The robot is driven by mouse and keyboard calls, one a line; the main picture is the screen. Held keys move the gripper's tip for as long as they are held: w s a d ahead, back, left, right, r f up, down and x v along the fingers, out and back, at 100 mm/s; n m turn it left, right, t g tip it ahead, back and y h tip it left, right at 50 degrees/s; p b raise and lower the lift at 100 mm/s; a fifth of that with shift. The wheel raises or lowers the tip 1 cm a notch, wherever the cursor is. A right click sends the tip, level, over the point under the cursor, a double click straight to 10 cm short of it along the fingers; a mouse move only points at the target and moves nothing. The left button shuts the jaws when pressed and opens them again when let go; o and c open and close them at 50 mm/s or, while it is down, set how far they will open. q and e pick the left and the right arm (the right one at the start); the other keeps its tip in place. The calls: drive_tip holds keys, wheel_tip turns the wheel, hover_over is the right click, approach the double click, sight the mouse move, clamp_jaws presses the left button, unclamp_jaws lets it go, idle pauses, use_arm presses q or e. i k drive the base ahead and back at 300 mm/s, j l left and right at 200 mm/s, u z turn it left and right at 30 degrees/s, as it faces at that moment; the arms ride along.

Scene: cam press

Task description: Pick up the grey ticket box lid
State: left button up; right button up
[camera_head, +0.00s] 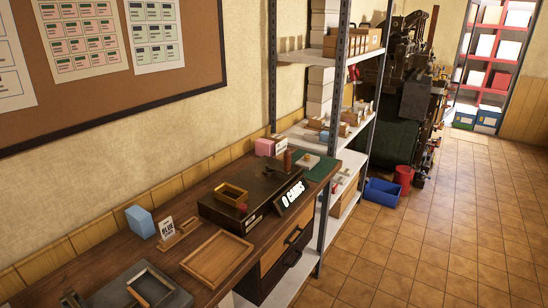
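A grey flat slab (105,294) lies at the near left end of the wooden desk, cut off by the bottom edge. I cannot tell whether either of these is the grey ticket box lid, and no other clear grey lid shows. A small dark object (70,299) at the bottom edge is too cut off to tell. Neither my left nor my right gripper is in view.
On the desk are an empty wooden tray (217,259), a blue block (140,221), a small sign in a wooden stand (167,229) and a dark box (250,202) bearing a brass tray. A shelf rack (327,137) stands beyond. The tiled floor (440,240) at right is clear.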

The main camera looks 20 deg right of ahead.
sight(307, 162)
drive_tip(key=i+l+u, duration=0.15)
drive_tip(key=l, duration=0.2)
drive_tip(key=i+l+u, duration=0.25)
drive_tip(key=l, duration=0.45)
drive_tip(key=i+l+u, duration=0.15)
drive_tip(key=l, duration=0.2)
drive_tip(key=i+l+u, duration=0.15)
drive_tip(key=l, duration=0.25)
